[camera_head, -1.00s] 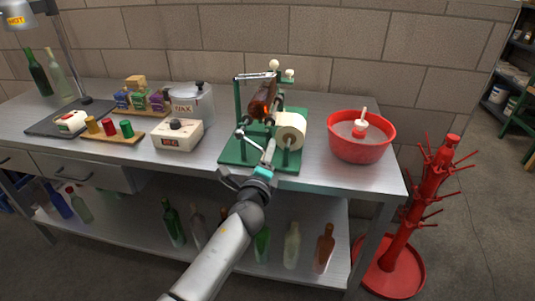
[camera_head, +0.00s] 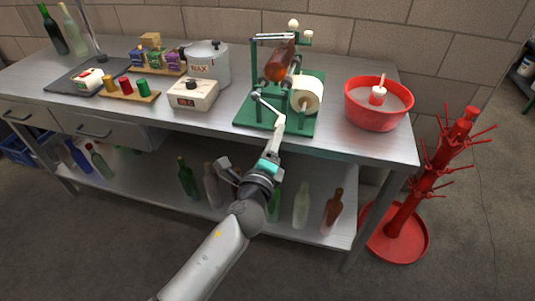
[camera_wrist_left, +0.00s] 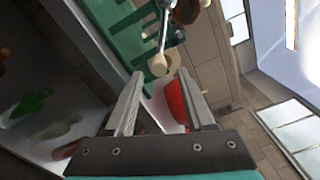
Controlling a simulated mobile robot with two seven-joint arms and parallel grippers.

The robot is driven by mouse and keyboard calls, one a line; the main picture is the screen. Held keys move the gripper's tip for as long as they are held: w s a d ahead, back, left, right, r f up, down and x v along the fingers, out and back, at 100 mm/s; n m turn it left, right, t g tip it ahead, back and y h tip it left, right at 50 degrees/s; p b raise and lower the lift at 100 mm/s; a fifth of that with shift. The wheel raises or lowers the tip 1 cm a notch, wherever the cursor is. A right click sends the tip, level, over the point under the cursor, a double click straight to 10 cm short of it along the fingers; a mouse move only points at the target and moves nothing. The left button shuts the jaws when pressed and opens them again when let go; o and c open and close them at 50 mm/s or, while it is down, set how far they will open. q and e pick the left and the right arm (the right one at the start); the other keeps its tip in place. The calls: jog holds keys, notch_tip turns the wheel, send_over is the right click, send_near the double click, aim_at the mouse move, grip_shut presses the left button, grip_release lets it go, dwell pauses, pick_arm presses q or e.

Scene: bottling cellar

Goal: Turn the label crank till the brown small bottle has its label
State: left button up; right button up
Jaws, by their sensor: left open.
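The label machine stands on a green base (camera_head: 250,112) on the metal bench. The brown small bottle (camera_head: 279,66) lies tilted on its rollers, with bare brown glass on the side I see. The label roll (camera_head: 306,94) is at its right. The crank (camera_head: 266,104) is a thin metal arm at the front, and its outer end is hard to separate from my fingers. My left gripper (camera_head: 278,124) reaches up to that end. In the left wrist view its fingers (camera_wrist_left: 160,76) are apart, with a cream knob (camera_wrist_left: 157,66) between and just beyond the tips. My right gripper is not in view.
A red bowl (camera_head: 357,112) stands right of the machine, and a wax pot (camera_head: 209,68) and a white box with a display (camera_head: 193,94) stand left. A red bottle tree (camera_head: 406,205) is on the floor at right. Bottles stand on the lower shelf (camera_head: 215,205).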

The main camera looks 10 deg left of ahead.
pick_arm(q)
jog(key=s, duration=0.6)
jog(key=shift+a, duration=0.15)
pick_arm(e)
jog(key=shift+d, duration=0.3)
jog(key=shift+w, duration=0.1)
pick_arm(q)
jog(key=w+m, duration=0.3)
jog(key=m, duration=0.1)
jog(key=w+m, duration=0.3)
jog(key=m, duration=0.2)
jog(key=w+m, duration=0.3)
jog(key=m, duration=0.1)
jog(key=shift+w+f+m+b, duration=0.1)
jog(key=shift+w+m+b, duration=0.2)
jog(key=shift+w+b, duration=0.1)
jog(key=shift+w, duration=0.65)
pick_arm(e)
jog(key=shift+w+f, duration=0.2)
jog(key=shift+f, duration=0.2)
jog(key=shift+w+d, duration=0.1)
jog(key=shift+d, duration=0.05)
